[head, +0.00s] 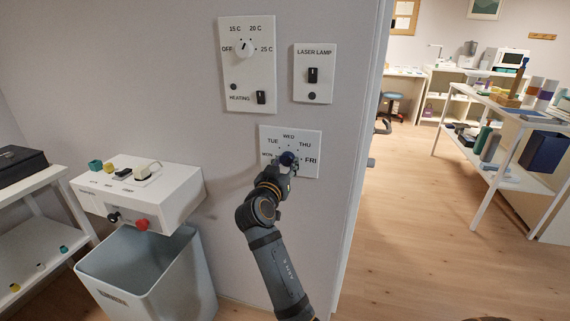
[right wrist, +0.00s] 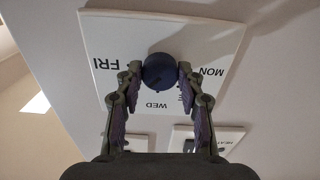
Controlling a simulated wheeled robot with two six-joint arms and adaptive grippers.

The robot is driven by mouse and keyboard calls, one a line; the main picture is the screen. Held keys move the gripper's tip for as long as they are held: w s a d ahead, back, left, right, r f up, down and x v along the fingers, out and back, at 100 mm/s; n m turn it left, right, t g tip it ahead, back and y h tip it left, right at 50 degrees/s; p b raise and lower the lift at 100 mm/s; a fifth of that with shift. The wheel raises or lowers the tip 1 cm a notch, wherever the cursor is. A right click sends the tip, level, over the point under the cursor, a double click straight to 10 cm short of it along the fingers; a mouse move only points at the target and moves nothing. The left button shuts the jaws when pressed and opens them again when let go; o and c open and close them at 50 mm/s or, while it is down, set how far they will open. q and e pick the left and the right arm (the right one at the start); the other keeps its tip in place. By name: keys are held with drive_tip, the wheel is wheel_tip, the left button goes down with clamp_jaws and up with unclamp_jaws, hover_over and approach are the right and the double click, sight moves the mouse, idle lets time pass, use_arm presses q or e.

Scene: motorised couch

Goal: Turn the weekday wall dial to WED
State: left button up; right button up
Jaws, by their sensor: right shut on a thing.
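The weekday dial plate (head: 309,141) is a white panel on the wall with MON, TUE, WED, THU and FRI around a dark blue round knob (right wrist: 160,69). WED is at the top in the head view. My right gripper (head: 287,161) reaches up to the knob and hides much of it there. In the right wrist view the plate (right wrist: 205,38) appears upside down, and the two fingers are shut on the knob from either side. Where the knob's pointer stands is too small to tell. My left gripper is not in view.
Above the dial are a heating panel (head: 262,82) and a laser lamp panel (head: 314,88). At left a white control box (head: 185,190) sits over a grey bin (head: 190,270). A wall edge and open floor (head: 420,220) lie to the right.

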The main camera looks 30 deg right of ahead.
drive_tip(key=shift+r+n+p, duration=0.2)
drive_tip(key=shift+n+p, duration=0.3)
drive_tip(key=shift+n, duration=0.2)
drive_tip(key=n+p, duration=0.3)
drive_tip(key=n, duration=0.2)
drive_tip(key=shift+p, duration=0.4)
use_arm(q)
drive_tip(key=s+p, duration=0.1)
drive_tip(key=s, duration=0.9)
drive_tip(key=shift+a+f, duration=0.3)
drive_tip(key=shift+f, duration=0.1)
use_arm(e)
drive_tip(key=shift+f+n, duration=0.1)
drive_tip(key=shift+n, duration=0.8)
drive_tip(key=o, duration=1.2)
drive_tip(key=shift+c, duration=0.2)
wheel_tip(320, 180, up, 10)
